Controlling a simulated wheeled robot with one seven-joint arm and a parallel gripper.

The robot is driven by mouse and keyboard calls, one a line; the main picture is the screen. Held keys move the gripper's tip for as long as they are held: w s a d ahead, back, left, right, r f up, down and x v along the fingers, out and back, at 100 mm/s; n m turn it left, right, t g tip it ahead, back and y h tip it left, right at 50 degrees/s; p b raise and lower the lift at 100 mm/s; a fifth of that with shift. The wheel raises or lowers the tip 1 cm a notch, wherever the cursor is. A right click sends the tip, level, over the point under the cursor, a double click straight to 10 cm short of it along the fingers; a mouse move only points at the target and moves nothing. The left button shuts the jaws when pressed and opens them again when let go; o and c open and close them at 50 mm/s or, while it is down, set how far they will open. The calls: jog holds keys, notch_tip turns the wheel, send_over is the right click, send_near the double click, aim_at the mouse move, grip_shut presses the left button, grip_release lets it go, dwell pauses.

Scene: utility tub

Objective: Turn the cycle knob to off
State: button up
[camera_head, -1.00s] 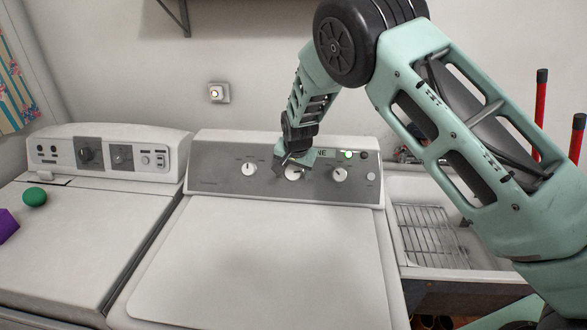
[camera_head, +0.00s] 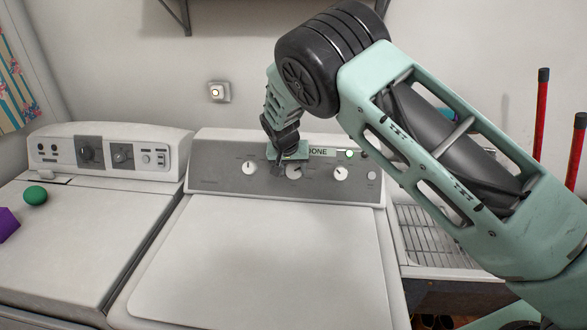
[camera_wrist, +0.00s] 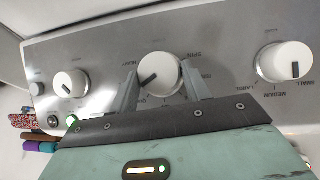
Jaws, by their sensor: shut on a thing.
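The cycle knob (camera_head: 294,173) is the white middle dial on the grey control panel (camera_head: 225,178) of the right-hand machine. In the wrist view the knob (camera_wrist: 160,68) has a dark pointer mark directed to the lower left, with "SPIN" among the lettering around it. My gripper (camera_head: 284,168) is at the panel; in the wrist view its two fingers (camera_wrist: 161,84) are shut on opposite sides of the knob. The gripper partly covers the knob in the head view, and the lettering at its lower edge is hidden in the wrist view.
Two other white knobs flank it, one on the left (camera_head: 249,168) and one on the right (camera_head: 341,174). A display (camera_head: 319,152) reading "ONE", its left part covered, and a lit green light (camera_head: 349,154) sit above. A sink (camera_head: 425,235) with a rack is at right.

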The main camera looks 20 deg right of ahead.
jog(key=n+h+b, duration=0.2)
jog(key=n, duration=0.1)
jog(key=n+h+b, duration=0.1)
jog(key=shift+a+f+n+h, duration=0.3)
jog(key=shift+a+h, duration=0.1)
jog(key=n+h+b, duration=0.2)
jog(key=n, duration=0.1)
jog(key=shift+a+n+h+b, duration=0.1)
jog(key=shift+n+h+b, duration=0.2)
jog(key=shift+n+b, duration=0.1)
jog(key=shift+t, duration=0.3)
jog(key=o, duration=1)
jog(key=b+v, duration=0.4)
jog(key=v, duration=1.3)
jog(key=shift+a, duration=0.3)
jog(key=shift+f, duration=0.1)
